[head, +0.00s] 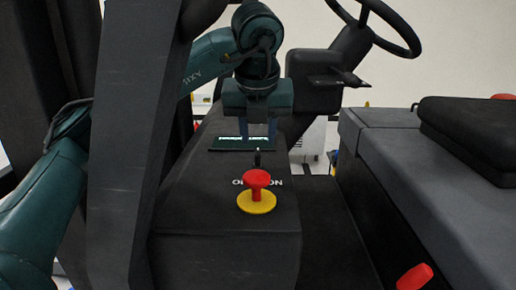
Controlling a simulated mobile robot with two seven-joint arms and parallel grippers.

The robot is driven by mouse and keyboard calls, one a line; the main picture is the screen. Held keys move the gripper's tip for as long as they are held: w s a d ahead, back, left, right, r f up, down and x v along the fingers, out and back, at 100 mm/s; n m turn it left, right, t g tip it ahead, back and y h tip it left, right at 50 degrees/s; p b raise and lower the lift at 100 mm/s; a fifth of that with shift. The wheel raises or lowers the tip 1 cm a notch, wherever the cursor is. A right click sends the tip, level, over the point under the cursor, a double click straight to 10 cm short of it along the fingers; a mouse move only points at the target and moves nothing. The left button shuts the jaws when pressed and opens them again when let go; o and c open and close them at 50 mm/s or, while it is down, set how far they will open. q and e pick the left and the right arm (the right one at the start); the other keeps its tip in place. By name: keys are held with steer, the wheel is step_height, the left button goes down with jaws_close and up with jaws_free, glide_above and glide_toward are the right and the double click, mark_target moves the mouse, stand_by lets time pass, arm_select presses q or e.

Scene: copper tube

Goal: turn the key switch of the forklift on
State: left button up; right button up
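The key switch (258,159) is a small dark upright piece on the sloping black console of the forklift (200,215). White lettering, partly covered by the red button, sits just below it, with "ON" on the right. My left gripper (258,136) points down over the console, above the key switch in the picture. Its two fingers are apart, with nothing seen between them. A dark panel with a bright display strip lies behind the fingers. I cannot tell whether the fingers touch anything. My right gripper is out of view.
A red mushroom button on a yellow disc (257,203) stands just nearer than the key switch. The steering column (318,80) and wheel rise behind on the right. A dark upright post (140,130) crosses in front of my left arm. The seat (475,135) is at right.

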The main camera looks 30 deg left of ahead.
mark_target(258, 151)
arm_select(q)
steer(key=shift+p+x, duration=0.3)
steer(key=shift+x, duration=1.95)
jaws_close()
